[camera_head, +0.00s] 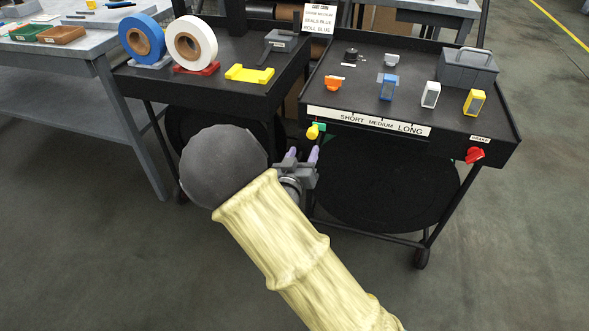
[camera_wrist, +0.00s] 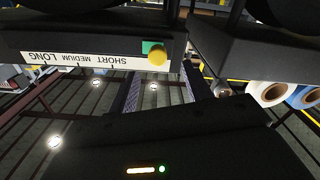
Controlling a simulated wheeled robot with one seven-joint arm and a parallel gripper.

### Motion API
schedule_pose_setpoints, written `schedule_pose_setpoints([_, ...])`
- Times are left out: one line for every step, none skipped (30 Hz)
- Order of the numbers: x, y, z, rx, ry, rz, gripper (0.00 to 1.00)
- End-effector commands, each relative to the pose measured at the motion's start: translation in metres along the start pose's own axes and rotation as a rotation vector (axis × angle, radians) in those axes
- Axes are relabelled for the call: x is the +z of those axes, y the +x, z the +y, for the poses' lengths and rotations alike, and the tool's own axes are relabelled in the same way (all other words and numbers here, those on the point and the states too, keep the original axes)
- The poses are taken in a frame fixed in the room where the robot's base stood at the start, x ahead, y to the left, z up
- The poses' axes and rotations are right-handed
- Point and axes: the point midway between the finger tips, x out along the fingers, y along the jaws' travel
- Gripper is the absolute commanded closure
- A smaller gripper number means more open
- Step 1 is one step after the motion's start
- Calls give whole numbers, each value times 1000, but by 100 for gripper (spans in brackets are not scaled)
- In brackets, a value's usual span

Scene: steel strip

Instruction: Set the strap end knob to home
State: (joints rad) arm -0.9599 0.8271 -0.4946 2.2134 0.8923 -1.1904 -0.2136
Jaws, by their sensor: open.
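A yellow knob (camera_head: 313,131) sits on the front edge of the black cart, at the left end of the white strip marked SHORT MEDIUM LONG (camera_head: 368,122). A green patch (camera_head: 322,127) shows just behind it, partly covered by the knob. In the wrist view the knob (camera_wrist: 157,55) overlaps the lower right corner of the green patch (camera_wrist: 149,46). My gripper (camera_head: 303,153) is open and empty, a little below and in front of the knob, apart from it. In the wrist view its fingers (camera_wrist: 160,92) lie below the knob. I cannot tell the knob's exact setting.
A red knob (camera_head: 475,155) is at the cart's right corner by a BRAKE label. On top are an orange piece (camera_head: 333,83), blue, white and yellow blocks and a grey box (camera_head: 467,68). A second cart at left holds blue and white rolls (camera_head: 191,44). Floor in front is clear.

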Motion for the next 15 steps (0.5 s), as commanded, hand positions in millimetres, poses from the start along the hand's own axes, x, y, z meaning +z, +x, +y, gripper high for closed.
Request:
schedule_pose_setpoints([-2, -11, 0, -3, -2, -1, 51])
schedule_pose_setpoints([-2, -17, 0, -4, -3, -1, 51])
schedule_pose_setpoints([-1, -25, -1, -4, -3, -1, 51])
schedule_pose_setpoints([-1, -31, 0, -4, -3, 0, 51])
schedule_pose_setpoints([-1, -37, 0, -4, -4, -1, 51])
schedule_pose_setpoints([-2, -44, 0, -4, -3, 0, 51])
schedule_pose_setpoints([-1, -49, 0, -4, -3, 0, 51])
schedule_pose_setpoints([-1, -54, -1, -4, -2, -1, 51])
schedule_pose_setpoints([-1, -59, -1, -3, -1, -1, 51])
schedule_pose_setpoints([-1, -62, -1, -3, -1, 0, 51])
schedule_pose_setpoints([-1, -64, 0, -2, -1, 0, 51])
schedule_pose_setpoints([0, -67, 0, -1, -2, 0, 51])
schedule_pose_setpoints([0, -69, 0, -1, -1, 0, 51])
schedule_pose_setpoints([0, -70, 0, -1, -1, 0, 51])
schedule_pose_setpoints([0, -70, 0, -1, -1, 0, 51])
